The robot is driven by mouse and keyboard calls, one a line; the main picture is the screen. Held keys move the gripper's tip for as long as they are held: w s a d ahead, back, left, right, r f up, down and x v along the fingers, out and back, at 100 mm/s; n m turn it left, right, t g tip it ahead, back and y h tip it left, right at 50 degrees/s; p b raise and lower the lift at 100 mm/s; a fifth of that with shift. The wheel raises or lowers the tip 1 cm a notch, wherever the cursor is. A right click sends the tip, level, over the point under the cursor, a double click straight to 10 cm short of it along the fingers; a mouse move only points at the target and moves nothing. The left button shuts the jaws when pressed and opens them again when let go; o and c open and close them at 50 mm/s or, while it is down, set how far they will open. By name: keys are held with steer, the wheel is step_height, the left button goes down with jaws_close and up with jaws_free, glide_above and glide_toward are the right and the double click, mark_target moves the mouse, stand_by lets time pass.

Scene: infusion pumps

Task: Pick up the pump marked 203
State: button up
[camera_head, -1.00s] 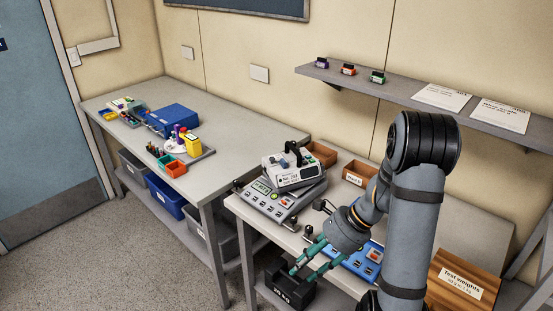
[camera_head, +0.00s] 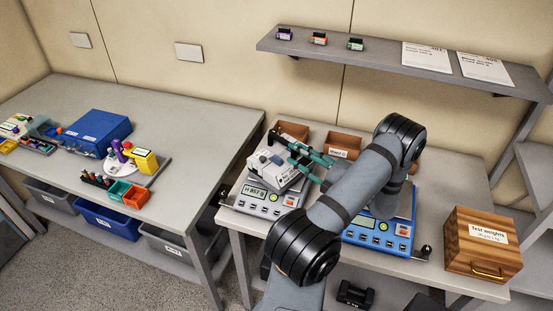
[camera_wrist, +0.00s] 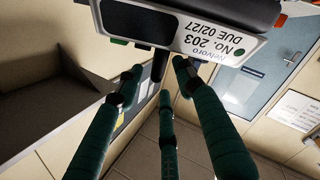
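The white and grey pump (camera_head: 272,173) sits on the grey scale (camera_head: 262,201), which has a lit display. In the wrist view the pump (camera_wrist: 215,40) fills the top of the picture, and its label reads upside down "No. 203, DUE 02/27". My gripper (camera_head: 305,156) has teal fingers and is beside the pump's right side in the head view. In the wrist view its three fingers (camera_wrist: 158,80) are spread, with their tips close below the pump's label face.
A blue scale (camera_head: 376,232) stands right of the grey one, partly behind my arm. A wooden test-weights box (camera_head: 482,243) is at the right. A shelf (camera_head: 400,68) overhangs the rear. The left table (camera_head: 180,110) holds a blue box.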

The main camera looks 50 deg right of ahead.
mark_target(285, 140)
steer(key=shift+w+d+r, duration=0.1)
steer(key=shift+w, duration=0.75)
steer(key=shift+w+r+p, duration=0.15)
steer(key=shift+w+p, duration=0.25)
steer(key=shift+p, duration=0.05)
steer(key=w, duration=0.1)
steer(key=w+p, duration=0.2)
steer(key=shift+w+d+r, duration=0.25)
steer(key=shift+w, duration=0.1)
steer(key=shift+w+f, duration=0.1)
steer(key=shift+w, duration=0.4)
steer(key=shift+c, duration=0.3)
steer(key=shift+d, duration=0.1)
steer(key=c, duration=0.8)
jaws_close()
